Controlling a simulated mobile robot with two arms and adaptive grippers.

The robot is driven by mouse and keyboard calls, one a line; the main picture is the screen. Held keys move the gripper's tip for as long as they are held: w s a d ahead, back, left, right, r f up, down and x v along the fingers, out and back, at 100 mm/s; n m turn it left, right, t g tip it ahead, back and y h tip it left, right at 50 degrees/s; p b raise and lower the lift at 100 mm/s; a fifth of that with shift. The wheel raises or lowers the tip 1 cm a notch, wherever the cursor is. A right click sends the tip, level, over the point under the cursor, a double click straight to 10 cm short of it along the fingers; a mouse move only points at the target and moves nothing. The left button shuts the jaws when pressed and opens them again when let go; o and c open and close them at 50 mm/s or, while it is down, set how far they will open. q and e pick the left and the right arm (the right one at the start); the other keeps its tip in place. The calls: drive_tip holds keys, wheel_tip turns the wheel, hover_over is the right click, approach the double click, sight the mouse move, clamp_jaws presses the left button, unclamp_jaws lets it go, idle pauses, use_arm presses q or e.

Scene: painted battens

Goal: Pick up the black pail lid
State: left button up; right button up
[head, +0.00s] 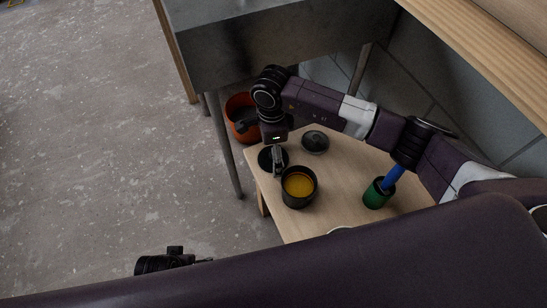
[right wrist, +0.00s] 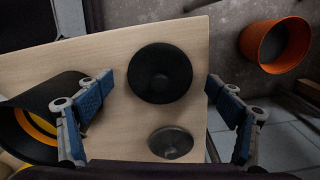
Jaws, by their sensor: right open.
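The black pail lid (head: 266,160) is a round dark disc with a small central knob, lying flat near the left edge of the light wooden table. In the right wrist view the lid (right wrist: 160,73) lies between the fingers, with table showing on both sides of it. My right gripper (head: 277,170) is open and empty, pointing down over the lid and partly covering it in the head view. The blue-padded fingers (right wrist: 157,95) are wide apart. The black pail (head: 299,187) with yellow-orange contents stands open in front of the lid. My left gripper's fingers do not show.
A dark grey lid (head: 315,141) lies behind the pail. A green cup (head: 376,196) with a blue handle stands to the right. An orange bucket (head: 240,117) stands beyond the wooden table (head: 340,185). A grey metal table (head: 250,45) rises behind.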

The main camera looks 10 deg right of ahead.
drive_tip(key=shift+f, duration=0.35)
drive_tip(key=shift+c, duration=0.6)
drive_tip(key=c, duration=1.5)
drive_tip(key=shift+s+f, duration=0.1)
drive_tip(key=shift+s, duration=0.05)
clamp_jaws()
